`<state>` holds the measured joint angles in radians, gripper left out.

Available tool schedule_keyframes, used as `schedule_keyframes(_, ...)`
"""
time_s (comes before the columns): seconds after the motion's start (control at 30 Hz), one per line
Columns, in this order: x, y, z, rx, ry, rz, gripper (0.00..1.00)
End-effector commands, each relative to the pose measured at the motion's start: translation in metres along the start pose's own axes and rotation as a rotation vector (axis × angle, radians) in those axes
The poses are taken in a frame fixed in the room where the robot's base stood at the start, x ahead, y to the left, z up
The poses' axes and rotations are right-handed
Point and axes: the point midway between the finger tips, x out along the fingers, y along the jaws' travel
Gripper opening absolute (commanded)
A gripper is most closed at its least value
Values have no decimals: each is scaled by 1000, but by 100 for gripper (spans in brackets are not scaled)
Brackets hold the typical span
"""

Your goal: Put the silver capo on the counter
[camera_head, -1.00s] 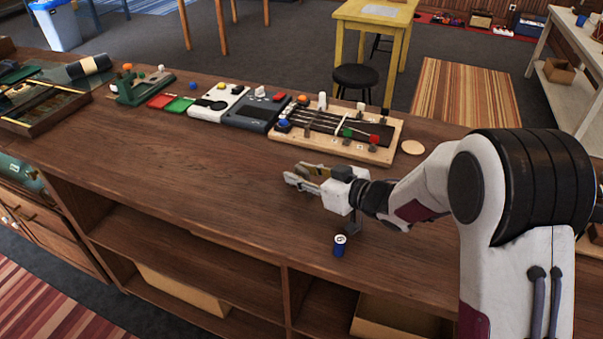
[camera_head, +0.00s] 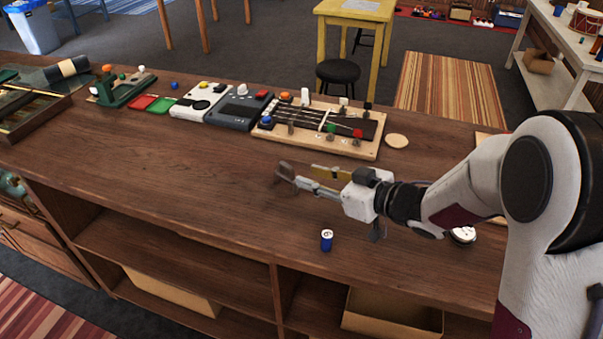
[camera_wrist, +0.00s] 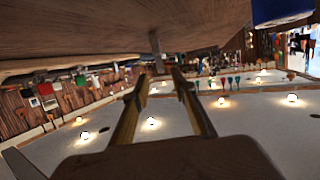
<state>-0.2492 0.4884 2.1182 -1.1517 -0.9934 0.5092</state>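My gripper (camera_head: 306,180) is low over the middle of the wooden counter (camera_head: 150,165), pointing left. Its fingers stand apart; the camera_wrist view shows an empty gap between them (camera_wrist: 160,90). A small grey-brown piece (camera_head: 285,172) is at the fingertips and looks like the silver capo. In the camera_wrist view a thin grey piece (camera_wrist: 156,52) shows just beyond the fingertips against the counter's brown surface. It is too small to tell whether it touches a finger.
A wooden board with strings and small pieces (camera_head: 372,150) lies behind my gripper, beside a dark grey device (camera_head: 235,112). A blue can (camera_head: 326,240) stands near the front edge. A round wooden disc (camera_head: 397,141) lies right of the board. The counter left of my gripper is clear.

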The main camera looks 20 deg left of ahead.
Motion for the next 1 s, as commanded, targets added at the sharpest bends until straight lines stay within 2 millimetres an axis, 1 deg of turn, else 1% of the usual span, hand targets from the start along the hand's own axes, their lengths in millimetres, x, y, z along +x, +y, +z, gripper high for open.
schedule_keyframes(0.03, -7, 0, 0, 0, 0, 2, 27)
schedule_keyframes(0.1, -14, 0, 0, 0, 1, 1, 27)
schedule_keyframes(0.3, -27, 0, 0, 0, 0, -1, 27)
schedule_keyframes(1.0, -28, 0, 0, 0, 0, -1, 27)
